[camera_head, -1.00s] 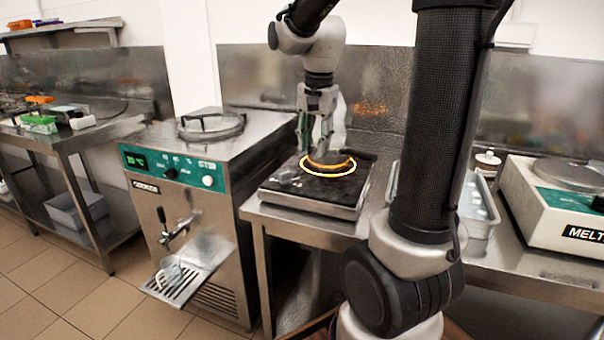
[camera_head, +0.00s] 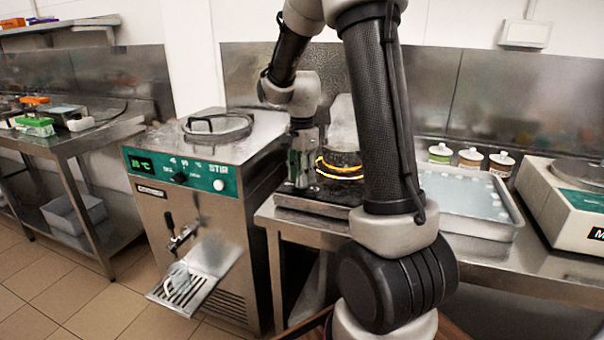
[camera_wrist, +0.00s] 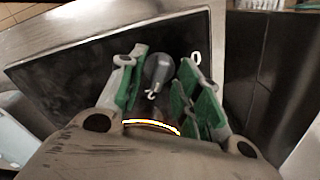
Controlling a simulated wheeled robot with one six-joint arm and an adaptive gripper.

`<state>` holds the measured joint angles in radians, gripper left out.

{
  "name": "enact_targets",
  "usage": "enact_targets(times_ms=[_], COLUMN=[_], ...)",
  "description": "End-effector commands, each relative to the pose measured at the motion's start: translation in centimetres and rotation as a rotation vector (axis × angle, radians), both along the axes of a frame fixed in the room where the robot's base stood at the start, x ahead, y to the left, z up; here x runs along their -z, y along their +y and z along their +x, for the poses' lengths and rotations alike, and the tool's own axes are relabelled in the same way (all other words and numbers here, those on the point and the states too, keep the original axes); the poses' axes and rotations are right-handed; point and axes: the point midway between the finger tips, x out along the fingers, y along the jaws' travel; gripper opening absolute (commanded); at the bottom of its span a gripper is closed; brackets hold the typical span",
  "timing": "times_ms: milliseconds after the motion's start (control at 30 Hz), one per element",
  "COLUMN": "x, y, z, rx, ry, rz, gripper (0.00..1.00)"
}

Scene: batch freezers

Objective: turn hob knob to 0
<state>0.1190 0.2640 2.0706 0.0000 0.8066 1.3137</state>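The hob (camera_head: 300,203) is a dark-topped steel unit on the steel bench, with a glowing orange ring (camera_head: 340,176), partly hidden by my arm. My gripper (camera_head: 299,182) is low over the hob's left part in the head view. In the wrist view, my gripper (camera_wrist: 160,88) has its green-padded fingers apart, open. The dark grey rounded knob (camera_wrist: 158,68) lies between them; I cannot tell whether they touch it. A white mark shows at the knob's lower end. A white 0 (camera_wrist: 196,57) is printed beside the right finger. The glowing ring shows partly below the fingers.
A batch freezer (camera_head: 200,240) with a green panel stands left of the hob. To the right are a steel tray (camera_head: 470,205), several small jars (camera_head: 470,157) and a white melting unit (camera_head: 560,210). A steel backsplash (camera_head: 500,95) runs behind.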

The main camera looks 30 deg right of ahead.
Motion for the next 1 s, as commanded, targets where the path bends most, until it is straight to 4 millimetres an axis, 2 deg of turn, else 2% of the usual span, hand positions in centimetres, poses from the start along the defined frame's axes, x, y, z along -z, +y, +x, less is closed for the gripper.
enact_targets(times_ms=[167,367,733,1000], x=[0.01,-0.01,-0.03,-0.04], y=[0.0,0.01,0.0,0.0], z=[0.0,-0.01,0.0,0.01], rx=[0.0,0.0,-0.023,-0.16], ry=[0.0,0.0,0.0,0.0], rz=[0.0,0.0,0.0,0.0], gripper=[0.34,0.0,0.0,0.0])
